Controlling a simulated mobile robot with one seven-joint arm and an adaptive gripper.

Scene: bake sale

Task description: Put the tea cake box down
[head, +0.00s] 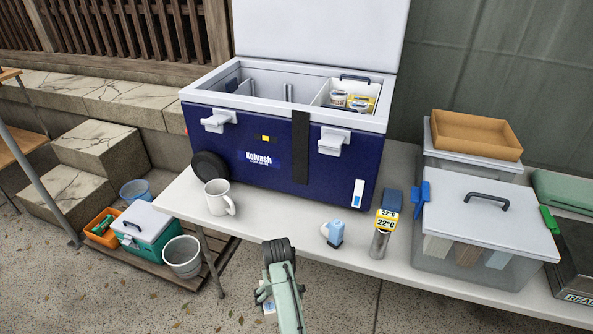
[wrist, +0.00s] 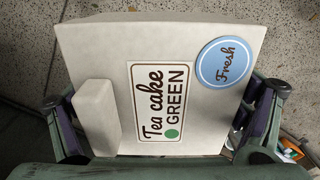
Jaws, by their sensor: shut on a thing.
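The tea cake box (wrist: 205,50) is a pale box with a "Tea cake GREEN" label, a round blue "Fresh" sticker and a raised pale block on its left. It fills most of the wrist view. My gripper (wrist: 165,98) is shut on it, with one finger at each side. Speckled ground shows around the box in the wrist view. In the head view my arm (head: 284,290) reaches up from the bottom edge, in front of the table's front edge. I cannot make out the box there for certain.
The tabletop between mug and jug is clear.

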